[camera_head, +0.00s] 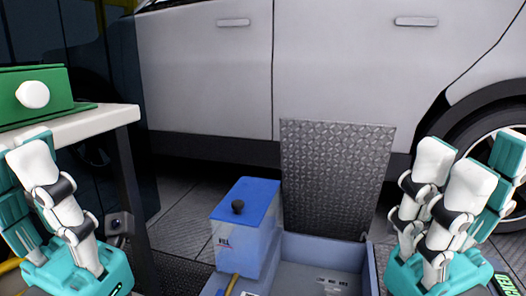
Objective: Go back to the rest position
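My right gripper (472,168) is at the lower right, with its white and teal fingers pointing up and spread apart. It is open and nothing shows between its fingers. My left gripper (27,160) is at the lower left, in front of the table's front edge, with its fingers also pointing up. Its fingers overlap in this view and the picture's edge cuts off part of it, so I cannot tell how wide it is open. I see nothing held in it. Both grippers are apart from the blue container between them.
A translucent container with a blue lid (252,198) and black knob stands by a grey-blue open box (322,251). A textured plate (335,175) stands upright behind it. A white car (340,70) fills the back. A green case (40,95) sits on a table (100,121) at left.

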